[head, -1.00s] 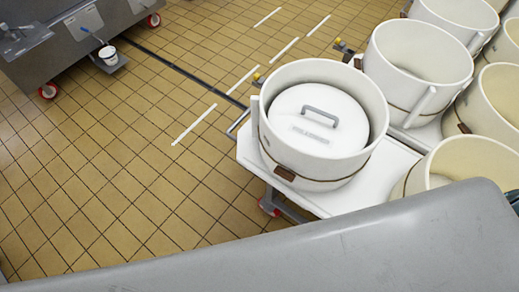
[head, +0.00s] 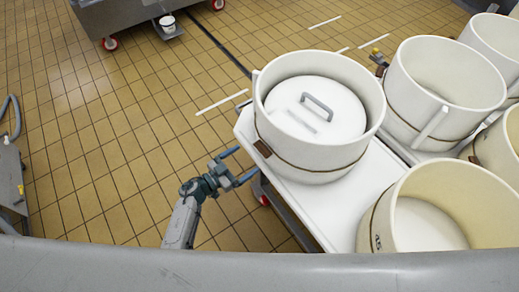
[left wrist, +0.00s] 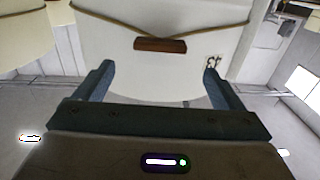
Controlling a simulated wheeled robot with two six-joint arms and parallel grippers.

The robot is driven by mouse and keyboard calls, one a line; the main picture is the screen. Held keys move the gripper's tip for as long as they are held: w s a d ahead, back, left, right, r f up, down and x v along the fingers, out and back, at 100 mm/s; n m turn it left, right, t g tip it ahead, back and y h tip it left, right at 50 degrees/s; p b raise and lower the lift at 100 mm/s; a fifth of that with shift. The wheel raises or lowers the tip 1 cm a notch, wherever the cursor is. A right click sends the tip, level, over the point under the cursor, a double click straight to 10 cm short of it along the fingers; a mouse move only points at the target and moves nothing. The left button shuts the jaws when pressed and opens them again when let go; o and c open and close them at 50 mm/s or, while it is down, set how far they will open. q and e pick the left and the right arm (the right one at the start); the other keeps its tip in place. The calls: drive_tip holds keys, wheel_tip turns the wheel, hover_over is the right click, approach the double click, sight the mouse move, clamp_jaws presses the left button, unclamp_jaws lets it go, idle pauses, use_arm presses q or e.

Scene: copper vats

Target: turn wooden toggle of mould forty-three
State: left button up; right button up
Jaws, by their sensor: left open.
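My left gripper (head: 246,163) is open and empty, a short way left of the mould. In the left wrist view its fingers (left wrist: 160,84) are spread, apart from the toggle. My right gripper is not in view.
Other white moulds stand close by: an open one (head: 375,225) in front and another (head: 447,90) to the right. The table top (head: 335,210) has its edge near my left gripper. A grey bar (head: 250,270) crosses the near edge.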

sight(259, 150)
use_arm(q)
drive_tip(key=x, duration=0.6)
drive_tip(key=shift+w+d, duration=0.55)
drive_tip(key=shift+d, duration=0.05)
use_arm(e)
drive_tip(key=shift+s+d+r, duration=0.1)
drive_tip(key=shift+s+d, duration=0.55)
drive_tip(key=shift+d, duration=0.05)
